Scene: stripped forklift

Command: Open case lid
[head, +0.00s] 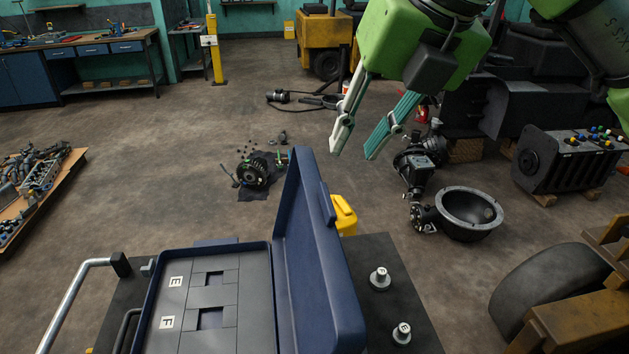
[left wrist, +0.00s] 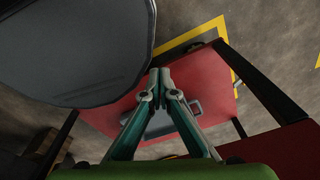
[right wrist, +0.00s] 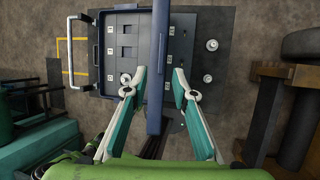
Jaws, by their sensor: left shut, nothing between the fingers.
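The dark blue case (head: 258,250) lies on a dark cart top, its grey compartmented tray marked E and F showing. Its lid (head: 318,260) stands up on the right side, roughly upright, and hides part of what lies behind it. The lid also shows edge-on in the right wrist view (right wrist: 157,70). My right gripper (head: 352,155) is open, with fingers pointing down, beyond the lid in the head view. In the right wrist view its fingertips (right wrist: 159,72) appear on either side of the lid, with no clear contact. My left gripper (left wrist: 160,73) is shut and empty, away from the case.
Two silver knobbed pieces (head: 380,278) stand on the cart right of the lid. A metal handle (head: 75,290) is at its left. A yellow object (head: 344,214) sits behind the lid. A red surface with a handle (left wrist: 205,80) lies below my left gripper. Machine parts (head: 468,212) lie on the floor.

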